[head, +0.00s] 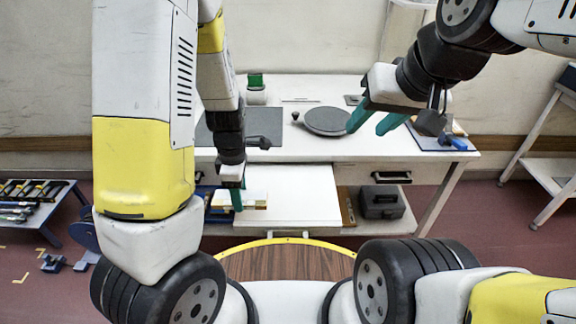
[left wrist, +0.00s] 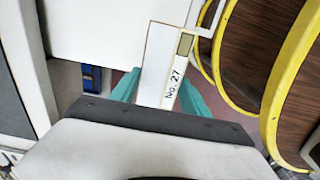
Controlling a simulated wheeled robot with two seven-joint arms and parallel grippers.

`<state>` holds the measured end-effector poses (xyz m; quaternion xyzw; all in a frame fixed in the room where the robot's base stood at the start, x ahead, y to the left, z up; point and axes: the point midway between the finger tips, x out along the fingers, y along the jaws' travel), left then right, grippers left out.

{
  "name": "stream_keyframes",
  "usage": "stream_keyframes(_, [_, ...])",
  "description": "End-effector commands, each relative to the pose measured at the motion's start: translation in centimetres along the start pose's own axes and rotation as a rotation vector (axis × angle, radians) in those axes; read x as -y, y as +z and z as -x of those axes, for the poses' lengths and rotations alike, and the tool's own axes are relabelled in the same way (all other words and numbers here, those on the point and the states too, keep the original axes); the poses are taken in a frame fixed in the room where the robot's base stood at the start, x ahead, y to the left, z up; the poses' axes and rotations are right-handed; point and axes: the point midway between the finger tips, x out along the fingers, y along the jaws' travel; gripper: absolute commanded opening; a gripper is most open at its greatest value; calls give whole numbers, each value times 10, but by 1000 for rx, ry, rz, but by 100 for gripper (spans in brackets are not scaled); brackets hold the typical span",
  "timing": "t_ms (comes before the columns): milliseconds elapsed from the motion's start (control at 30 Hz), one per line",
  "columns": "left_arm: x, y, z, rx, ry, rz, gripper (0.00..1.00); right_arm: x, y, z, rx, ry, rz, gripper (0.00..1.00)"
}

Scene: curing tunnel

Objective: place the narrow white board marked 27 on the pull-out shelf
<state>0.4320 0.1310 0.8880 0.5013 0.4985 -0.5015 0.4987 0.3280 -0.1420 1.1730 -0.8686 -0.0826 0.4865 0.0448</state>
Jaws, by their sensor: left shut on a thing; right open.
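The narrow white board marked "No. 27" (left wrist: 159,68) is between the teal fingers of my left gripper (left wrist: 160,95), which is shut on it. Its label faces the left wrist camera, and a small olive patch shows near its far end. In the head view my left gripper (head: 237,198) points down at the left edge of the pull-out shelf (head: 295,195). The white shelf also shows beside the board in the left wrist view (left wrist: 95,32); I cannot tell whether they touch. My right gripper (head: 374,120) is open and empty above the right part of the tabletop.
The white table (head: 300,152) carries a round grey disc (head: 327,121), a dark mat (head: 262,122) and a green-topped container (head: 256,88). A dark grey box (head: 382,202) stands right of the shelf. A low rack with tools (head: 30,205) is at far left.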

Motion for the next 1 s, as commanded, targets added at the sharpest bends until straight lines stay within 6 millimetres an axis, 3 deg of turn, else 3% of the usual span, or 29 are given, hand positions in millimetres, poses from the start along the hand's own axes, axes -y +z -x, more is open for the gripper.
stream_keyframes(400, [-56,87,-11,0,0,1,13,0,0,0,0,0,0,42])
stream_keyframes(600, [-79,121,-14,0,-1,3,13,0,0,0,0,0,0,42])
stream_keyframes(833, [-86,130,-20,-1,-2,6,13,0,0,0,0,0,0,42])
stream_keyframes(1000, [-85,130,-42,-1,-5,7,13,0,0,0,0,0,0,42])
